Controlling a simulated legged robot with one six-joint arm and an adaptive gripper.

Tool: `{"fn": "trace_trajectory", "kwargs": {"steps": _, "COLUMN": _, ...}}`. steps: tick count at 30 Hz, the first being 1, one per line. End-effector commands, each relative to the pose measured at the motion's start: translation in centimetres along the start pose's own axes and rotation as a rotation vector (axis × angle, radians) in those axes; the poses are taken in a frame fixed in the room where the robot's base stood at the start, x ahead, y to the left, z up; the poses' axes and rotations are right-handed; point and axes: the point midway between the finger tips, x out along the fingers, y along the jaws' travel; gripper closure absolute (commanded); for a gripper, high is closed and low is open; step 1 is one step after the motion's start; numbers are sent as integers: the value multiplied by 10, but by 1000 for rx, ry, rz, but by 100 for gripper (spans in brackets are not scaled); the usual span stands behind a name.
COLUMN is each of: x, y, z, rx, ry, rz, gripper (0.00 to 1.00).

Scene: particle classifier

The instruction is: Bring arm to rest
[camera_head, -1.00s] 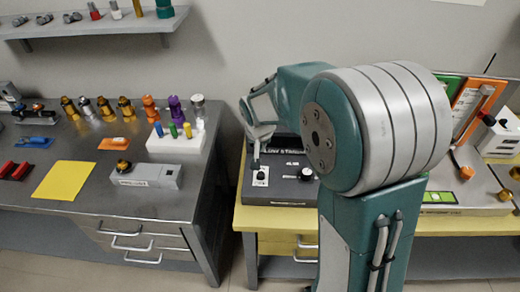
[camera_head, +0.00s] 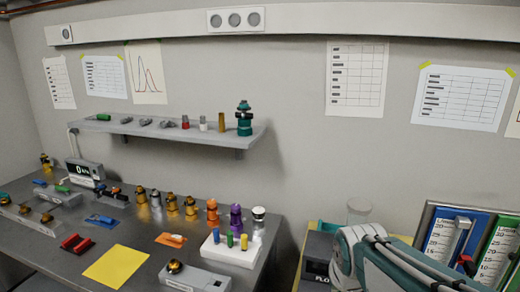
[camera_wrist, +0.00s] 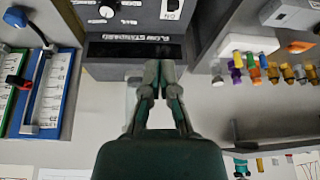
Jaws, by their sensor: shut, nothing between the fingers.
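My gripper (camera_wrist: 160,72) shows in the wrist view with its two fingers together and nothing between them. Beyond the fingertips is the dark box labelled FLOW STANDARD (camera_wrist: 135,38), with a switch marked ON and a round knob. I cannot tell the exact gap between fingers and box. In the head view, my arm's grey and teal link (camera_head: 385,262) fills the bottom right; my fingers are out of that view. The box (camera_head: 315,270) shows there only in part, behind my arm.
Flow meters with blue and green panels (camera_head: 465,240) stand right of my arm. The left bench (camera_head: 60,270) holds several fittings, a white block (camera_head: 232,248) and a yellow sheet (camera_head: 116,267). A wall shelf (camera_head: 165,131) hangs above. The wall right of the shelf is clear below the papers.

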Motion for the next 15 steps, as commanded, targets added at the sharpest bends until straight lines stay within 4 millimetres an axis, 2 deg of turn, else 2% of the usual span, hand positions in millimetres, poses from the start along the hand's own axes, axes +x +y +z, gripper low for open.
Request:
{"fn": "trace_trajectory", "kwargs": {"steps": 1, "x": -14, "y": 3, "z": 11, "rx": -13, "ry": 15, "rz": -7, "gripper": 100}}
{"fn": "trace_trajectory", "kwargs": {"steps": 6, "x": -46, "y": 10, "z": 50, "rx": -68, "ry": 43, "rz": -32, "gripper": 100}}
{"fn": "trace_trajectory", "kwargs": {"steps": 12, "x": -68, "y": 15, "z": 92, "rx": -126, "ry": 73, "rz": -58, "gripper": 100}}
{"fn": "trace_trajectory", "kwargs": {"steps": 15, "x": -72, "y": 17, "z": 105, "rx": -145, "ry": 79, "rz": -65, "gripper": 100}}
